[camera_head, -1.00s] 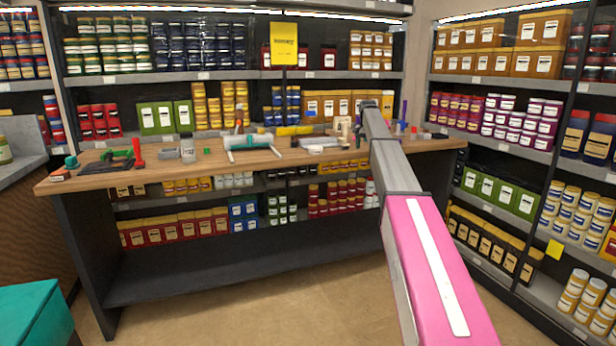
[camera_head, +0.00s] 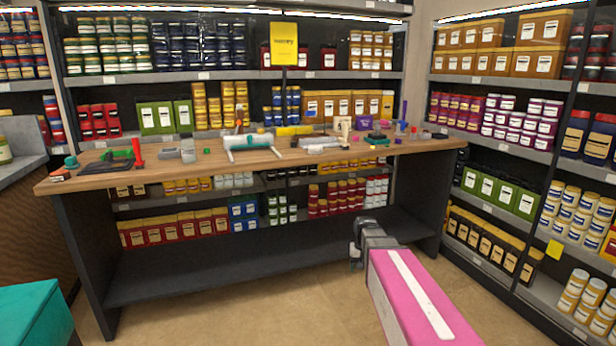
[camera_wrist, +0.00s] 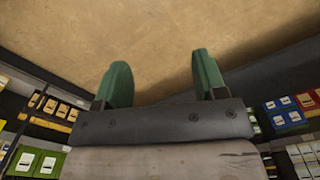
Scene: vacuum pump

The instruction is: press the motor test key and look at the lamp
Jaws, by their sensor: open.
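My gripper (camera_wrist: 160,72) is open and empty, its two green fingers apart over bare floor in the wrist view. In the head view my gripper (camera_head: 356,252) is low, in front of the table and below the tabletop. A white cylinder with teal ends (camera_head: 250,141), possibly the pump, lies on the wooden table (camera_head: 100,178). I cannot make out the motor test key or the lamp among the small parts on the table.
Stocked shelves stand behind and at the right. A teal box (camera_head: 36,312) is at the lower left. The floor (camera_head: 240,310) in front is clear.

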